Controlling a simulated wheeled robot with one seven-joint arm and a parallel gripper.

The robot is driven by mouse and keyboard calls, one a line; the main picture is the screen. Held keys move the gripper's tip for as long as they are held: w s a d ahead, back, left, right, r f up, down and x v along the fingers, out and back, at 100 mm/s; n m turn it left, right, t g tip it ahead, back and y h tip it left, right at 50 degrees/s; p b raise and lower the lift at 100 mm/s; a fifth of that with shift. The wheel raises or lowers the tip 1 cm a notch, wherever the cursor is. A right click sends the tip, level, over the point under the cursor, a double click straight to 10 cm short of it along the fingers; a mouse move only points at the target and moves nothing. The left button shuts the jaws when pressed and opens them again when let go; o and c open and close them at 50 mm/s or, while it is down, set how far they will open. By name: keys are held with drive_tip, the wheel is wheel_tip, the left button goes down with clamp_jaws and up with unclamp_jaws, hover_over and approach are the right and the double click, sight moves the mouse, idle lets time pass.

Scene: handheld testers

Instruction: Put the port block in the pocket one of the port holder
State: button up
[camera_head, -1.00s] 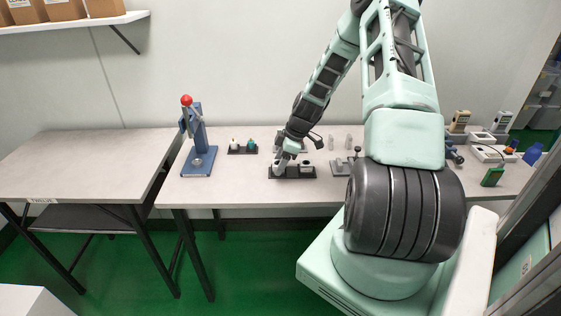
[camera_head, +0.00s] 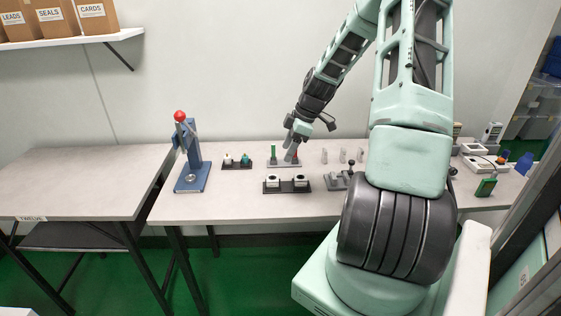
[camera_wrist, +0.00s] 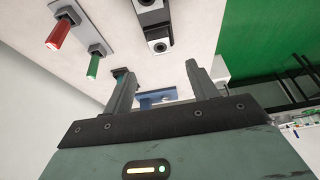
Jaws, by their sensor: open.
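The port holder, a dark tray (camera_head: 287,190), lies near the middle of the table. Two white port blocks with dark round openings sit on it, a left one (camera_head: 272,181) and a right one (camera_head: 300,180); I cannot tell which pocket is number one or how fully they are seated. Both blocks also show at the top of the wrist view, one at the edge (camera_wrist: 147,5) and one lower (camera_wrist: 160,46). My gripper (camera_head: 290,153) is behind and above the tray, apart from both blocks. In the wrist view its fingers (camera_wrist: 158,72) are spread and empty.
A grey stand with a green piece (camera_head: 273,152) and a red piece (camera_head: 295,154) is beside my gripper. A blue lever press (camera_head: 192,170) and a small dark tray (camera_head: 237,167) stand left. A grey fixture (camera_head: 338,181) is right. The table front left of the port holder is clear.

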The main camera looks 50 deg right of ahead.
drive_tip(key=w+a+r+g, duration=0.1)
drive_tip(key=a+r+g, duration=0.15)
drive_tip(key=a, duration=1.15)
drive_tip(key=a+r+g, duration=0.1)
drive_tip(key=a+r, duration=0.2)
drive_tip(key=a, duration=1.2)
drive_tip(key=s+a+r+h, duration=0.1)
drive_tip(key=s+a+r, duration=0.1)
drive_tip(key=s+a, duration=0.7)
drive_tip(key=s+a+r+h, duration=0.1)
drive_tip(key=s+a+r, duration=0.1)
drive_tip(key=s+a, duration=0.7)
drive_tip(key=shift+s, duration=1.2)
